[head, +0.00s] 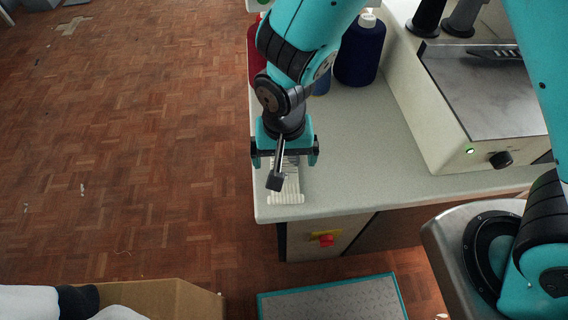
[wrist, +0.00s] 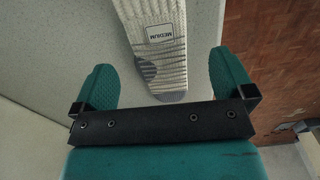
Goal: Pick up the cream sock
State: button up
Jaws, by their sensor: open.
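The cream sock (head: 287,196) lies flat near the front left corner of the pale worktop. In the wrist view the sock (wrist: 160,25) is ribbed, with grey patches and a label reading MEDIUM. My gripper (head: 285,150) is over the sock, pointing down, and hides part of it in the head view. In the wrist view my gripper (wrist: 160,62) is open, with one teal finger on each side of the sock and a gap to each. No finger visibly touches the sock; the height above it cannot be told.
A navy yarn cone (head: 360,50) and a red cone (head: 256,50) stand behind my arm. A grey-topped machine (head: 490,95) is on the right. The worktop's left edge is close to the sock. A cardboard box (head: 170,300) with white and black items is at lower left.

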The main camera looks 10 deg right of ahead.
jog(key=shift+f, duration=0.95)
jog(key=shift+c, duration=0.5)
jog(key=c, duration=0.8)
jog(key=shift+r, duration=0.1)
